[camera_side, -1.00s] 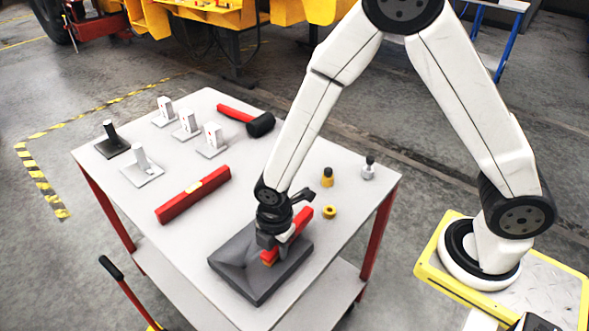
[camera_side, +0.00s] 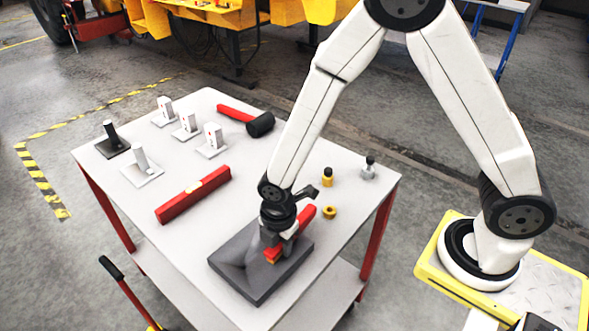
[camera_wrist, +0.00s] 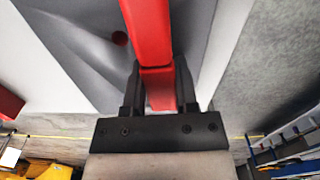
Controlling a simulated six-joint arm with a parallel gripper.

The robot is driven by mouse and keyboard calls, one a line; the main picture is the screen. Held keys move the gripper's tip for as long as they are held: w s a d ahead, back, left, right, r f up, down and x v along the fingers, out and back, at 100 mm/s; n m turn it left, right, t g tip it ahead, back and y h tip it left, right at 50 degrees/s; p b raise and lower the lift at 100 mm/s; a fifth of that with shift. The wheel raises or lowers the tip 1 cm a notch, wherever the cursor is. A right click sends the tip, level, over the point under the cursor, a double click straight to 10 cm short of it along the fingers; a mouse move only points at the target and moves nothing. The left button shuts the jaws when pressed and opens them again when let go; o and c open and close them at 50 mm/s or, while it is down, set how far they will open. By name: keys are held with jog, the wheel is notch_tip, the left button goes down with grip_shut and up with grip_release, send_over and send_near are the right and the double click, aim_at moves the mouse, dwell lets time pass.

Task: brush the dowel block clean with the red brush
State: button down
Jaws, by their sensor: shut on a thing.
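My gripper (camera_side: 277,241) is shut on the red brush (camera_side: 305,217), low over a dark grey block (camera_side: 240,282) at the table's near end. The brush slants across the block, its lower red part close to the top face. Contact cannot be told for certain. In the wrist view my gripper (camera_wrist: 159,82) has one finger on each side of the brush (camera_wrist: 147,30). The grey block (camera_wrist: 75,45) there shows a sloped, creased top and a small dark red spot. I cannot tell which item is the dowel block; the grey block is the one under the brush. Its bristles are hidden.
Several plates with upright posts and a black-headed mallet (camera_side: 260,124) are at the back. Small yellow parts (camera_side: 329,212) and a grey one (camera_side: 368,168) are at right.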

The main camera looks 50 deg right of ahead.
jog(key=shift+a, duration=0.65)
jog(key=shift+d, duration=0.2)
jog(key=shift+d, duration=1.05)
jog(key=shift+r, duration=3)
jog(key=shift+w, duration=0.1)
